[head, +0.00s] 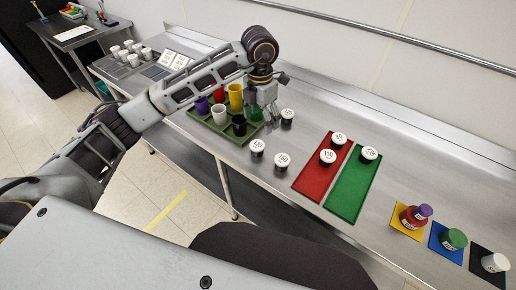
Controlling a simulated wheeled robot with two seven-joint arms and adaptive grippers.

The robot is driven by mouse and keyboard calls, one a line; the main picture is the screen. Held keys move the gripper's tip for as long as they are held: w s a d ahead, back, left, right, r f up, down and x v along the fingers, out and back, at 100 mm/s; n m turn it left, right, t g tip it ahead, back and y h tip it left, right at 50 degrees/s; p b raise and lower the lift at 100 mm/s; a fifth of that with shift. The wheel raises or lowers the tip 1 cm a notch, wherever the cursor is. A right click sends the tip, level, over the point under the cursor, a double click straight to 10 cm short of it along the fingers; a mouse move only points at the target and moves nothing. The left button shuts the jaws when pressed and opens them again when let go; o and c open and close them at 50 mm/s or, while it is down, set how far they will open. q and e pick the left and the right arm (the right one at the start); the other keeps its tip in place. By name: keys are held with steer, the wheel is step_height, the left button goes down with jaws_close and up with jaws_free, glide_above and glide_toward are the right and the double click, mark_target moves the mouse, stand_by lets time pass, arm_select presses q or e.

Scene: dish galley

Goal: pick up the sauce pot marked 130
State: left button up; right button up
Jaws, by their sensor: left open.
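Several small dark sauce pots with white, numbered lids stand on the steel counter. One (288,117) is just right of my left gripper, one (257,149) is in front of it, and one (282,162) is nearer the counter edge. Two more, one farther back (339,140) and one nearer (328,157), are on the red mat (311,181); another (369,155) is on the green mat (346,193). The numbers are too small to read surely, so I cannot tell which is 130. My left gripper (265,111) points down, open, beside the cup tray, apparently empty.
A green tray (209,134) of coloured cups is under and left of my left gripper. A wall rail (400,44) runs behind the counter. White cups (133,59) stand far left.

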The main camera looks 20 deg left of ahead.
arm_select(q)
steer(key=shift+s+a+m, duration=0.1)
steer(key=shift+a+m, duration=0.05)
steer(key=shift+m, duration=2.25)
steer(key=shift+s+a+m, duration=0.1)
steer(key=shift+a+m, duration=0.05)
steer(key=shift+m, duration=2.25)
arm_select(e)
steer(key=shift+a, duration=0.2)
steer(key=shift+d, duration=0.2)
arm_select(q)
steer(key=p, duration=0.1)
glide_above(259, 145)
step_height(259, 145, down, 7)
steer(key=shift+s, duration=0.1)
steer(key=shift+f, duration=0.85)
arm_select(e)
steer(key=shift+a+r, duration=0.3)
steer(key=shift+r, duration=0.3)
